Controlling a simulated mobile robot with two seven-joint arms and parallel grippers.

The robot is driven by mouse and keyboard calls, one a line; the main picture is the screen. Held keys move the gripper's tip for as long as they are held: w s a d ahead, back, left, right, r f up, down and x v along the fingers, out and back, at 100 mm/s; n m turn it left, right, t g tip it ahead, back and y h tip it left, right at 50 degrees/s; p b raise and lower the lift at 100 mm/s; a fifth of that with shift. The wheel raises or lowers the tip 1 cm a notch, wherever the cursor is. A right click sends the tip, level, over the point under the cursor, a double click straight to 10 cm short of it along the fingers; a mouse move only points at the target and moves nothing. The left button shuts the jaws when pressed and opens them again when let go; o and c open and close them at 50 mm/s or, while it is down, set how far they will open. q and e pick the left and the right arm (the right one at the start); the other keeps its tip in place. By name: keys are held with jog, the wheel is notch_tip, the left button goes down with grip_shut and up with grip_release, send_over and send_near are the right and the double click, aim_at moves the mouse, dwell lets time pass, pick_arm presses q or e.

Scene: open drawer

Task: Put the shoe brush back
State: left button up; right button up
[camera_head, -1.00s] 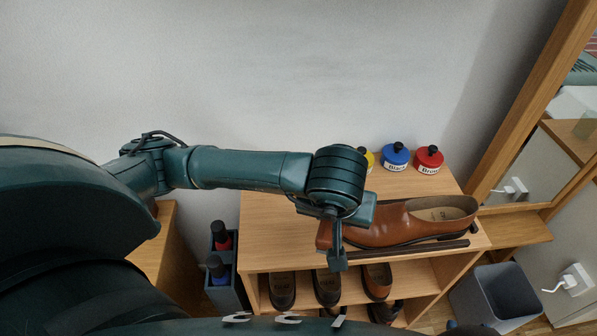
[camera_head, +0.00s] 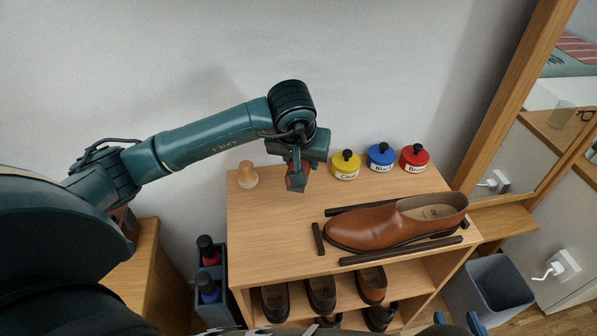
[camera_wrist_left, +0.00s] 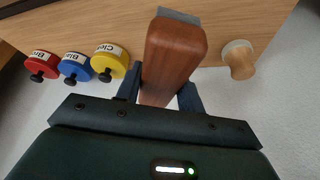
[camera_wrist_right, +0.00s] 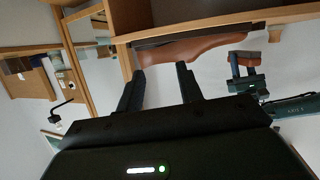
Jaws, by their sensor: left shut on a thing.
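My left gripper (camera_head: 297,175) is above the back of the wooden cabinet top, between a small wooden-handled piece and the yellow tin. It is shut on the shoe brush (camera_wrist_left: 174,55), a reddish-brown wooden block with a grey end, seen between the fingers in the left wrist view. In the head view the brush (camera_head: 304,170) is mostly hidden by the gripper; I cannot tell whether it touches the top. A brown shoe (camera_head: 385,225) lies on the cabinet top between dark strips. My right gripper (camera_wrist_right: 160,85) is open and empty in the right wrist view.
Yellow (camera_head: 346,165), blue (camera_head: 381,157) and red (camera_head: 414,157) tins stand in a row at the back. The wooden-handled piece (camera_head: 248,175) stands left of the brush. Shoes fill the shelf below. A grey bin (camera_head: 490,289) and a mirror stand at the right.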

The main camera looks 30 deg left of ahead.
pick_arm(q)
jog(key=w+a, duration=0.2)
jog(key=w, duration=0.1)
jog(key=shift+s+f+b, duration=0.2)
jog(key=shift+f+b, duration=0.2)
jog(key=shift+f, duration=0.6)
notch_tip(320, 180, down, 5)
jog(key=shift+f+b, duration=0.1)
jog(key=shift+b, duration=0.6)
jog(key=shift+w, duration=0.15)
pick_arm(e)
jog(key=shift+w+a+n+t+y, duration=0.3)
jog(key=shift+a+t, duration=0.05)
jog(key=shift+t, duration=0.55)
jog(key=shift+f, duration=0.15)
pick_arm(q)
jog(key=o, duration=0.9)
jog(key=shift+o, duration=0.2)
pick_arm(e)
jog(key=shift+r, duration=0.2)
